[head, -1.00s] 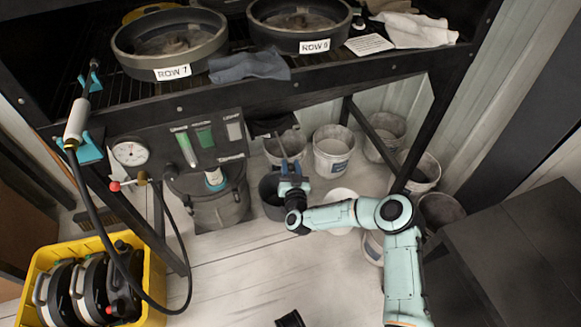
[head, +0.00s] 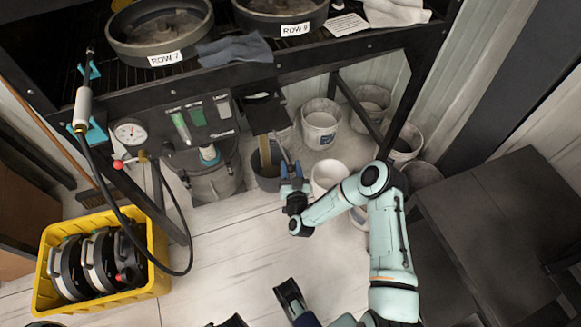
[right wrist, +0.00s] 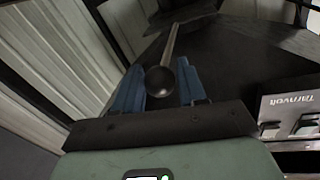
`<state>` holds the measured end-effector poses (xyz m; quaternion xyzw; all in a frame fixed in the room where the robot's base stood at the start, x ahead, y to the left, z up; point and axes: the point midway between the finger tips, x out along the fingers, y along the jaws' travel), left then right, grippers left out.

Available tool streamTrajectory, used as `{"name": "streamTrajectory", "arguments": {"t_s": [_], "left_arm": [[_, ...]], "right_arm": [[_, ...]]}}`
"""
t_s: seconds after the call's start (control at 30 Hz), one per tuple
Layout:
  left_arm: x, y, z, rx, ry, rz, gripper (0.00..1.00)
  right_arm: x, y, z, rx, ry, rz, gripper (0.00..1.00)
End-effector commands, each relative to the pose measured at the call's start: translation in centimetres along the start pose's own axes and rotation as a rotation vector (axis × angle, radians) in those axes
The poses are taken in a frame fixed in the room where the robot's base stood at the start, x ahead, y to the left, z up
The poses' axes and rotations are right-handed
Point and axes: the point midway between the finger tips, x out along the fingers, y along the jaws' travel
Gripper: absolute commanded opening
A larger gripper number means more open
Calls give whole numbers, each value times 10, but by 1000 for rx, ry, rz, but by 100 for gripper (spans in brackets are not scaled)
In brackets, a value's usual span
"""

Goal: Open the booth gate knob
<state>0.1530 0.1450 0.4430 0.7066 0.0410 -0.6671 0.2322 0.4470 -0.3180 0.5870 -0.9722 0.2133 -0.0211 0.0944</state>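The booth gate knob (right wrist: 161,80) is a dark ball on the end of a thin rod. In the right wrist view it sits between the blue fingers of my right gripper (right wrist: 161,92), which look closed around it, though contact is partly hard to see. In the head view my right gripper (head: 293,182) is just below and right of the gate's dark flat plate (head: 268,117), with the rod running up from it. The knob is hidden there by the fingers. A brown vertical strip (head: 265,152) shows under the plate, above a dark bucket.
A panel with a gauge (head: 130,131) and a hose stands left of the gate. White buckets (head: 320,122) stand behind and right of the gripper. A yellow crate (head: 157,240) is at lower left, a dark table (head: 500,200) at right. The floor between is clear.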

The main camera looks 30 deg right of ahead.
Motion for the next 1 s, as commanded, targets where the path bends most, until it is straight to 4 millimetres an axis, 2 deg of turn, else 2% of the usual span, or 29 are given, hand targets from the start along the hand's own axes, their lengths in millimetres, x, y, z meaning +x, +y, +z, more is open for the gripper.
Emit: {"name": "streamTrajectory", "arguments": {"t_s": [0.33, 0.47, 0.57, 0.9, 1.0], "left_arm": [[0, 0, 0, 0, 1, 0, 43], [-3, 1, 2, 0, -7, 0, 43], [-7, 2, 8, 2, -22, 1, 43], [-21, 7, 28, 6, -79, 4, 43], [-29, 9, 37, 8, -106, 4, 43]], "right_arm": [[-1, 0, 0, -1, -1, 0, 56], [-11, 0, 0, 0, -2, -1, 56], [-28, -1, 0, 0, -5, -1, 56], [-111, -1, 0, 0, -7, -2, 56], [-120, 2, 3, 3, -15, 1, 56]]}}
